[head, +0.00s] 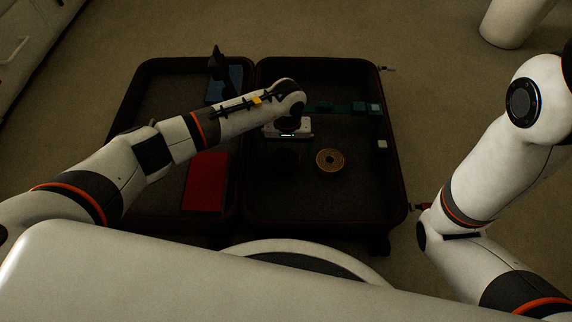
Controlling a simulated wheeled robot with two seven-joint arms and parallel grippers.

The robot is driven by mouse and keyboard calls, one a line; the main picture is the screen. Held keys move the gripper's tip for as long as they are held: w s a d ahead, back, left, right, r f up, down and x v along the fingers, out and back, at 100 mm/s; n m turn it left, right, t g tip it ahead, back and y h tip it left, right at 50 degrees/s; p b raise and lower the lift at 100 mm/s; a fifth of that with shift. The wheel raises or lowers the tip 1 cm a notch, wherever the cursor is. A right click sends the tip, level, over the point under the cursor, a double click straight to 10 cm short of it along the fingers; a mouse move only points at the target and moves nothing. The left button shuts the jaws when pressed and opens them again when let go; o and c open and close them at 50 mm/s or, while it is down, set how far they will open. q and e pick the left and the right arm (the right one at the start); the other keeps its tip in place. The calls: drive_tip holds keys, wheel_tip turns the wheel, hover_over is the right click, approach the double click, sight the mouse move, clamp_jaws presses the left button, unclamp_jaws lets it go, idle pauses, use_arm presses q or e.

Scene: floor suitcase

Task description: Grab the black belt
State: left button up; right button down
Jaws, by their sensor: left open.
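The open suitcase (318,216) lies on the floor with two dark halves side by side. My left arm reaches across its left half, and my left gripper (287,137) is over the right half, open, its fingers dark and hard to make out. A dark, roundish shape (285,160) lies on the suitcase floor just below the gripper in the picture; it may be the coiled black belt, but it is too dark to be sure. I see no belt held in the jaws. My right gripper is outside the view; only its arm shows at the right.
A tan ring-shaped roll (330,160) lies right of the gripper. A red flat item (205,182) and a blue item (233,80) are in the left half. Green items (359,107) and a small pale block (382,144) are at the right. A white cylinder (512,22) stands behind.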

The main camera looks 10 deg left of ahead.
sight(286, 159)
use_arm(q)
drive_tip(key=f+b, duration=0.4)
drive_tip(key=f, duration=0.1)
drive_tip(key=shift+s+a+b, duration=0.15)
drive_tip(key=shift+s+b, duration=0.05)
drive_tip(key=shift+b, duration=0.15)
drive_tip(key=shift+r, duration=0.1)
drive_tip(key=c, duration=1.1)
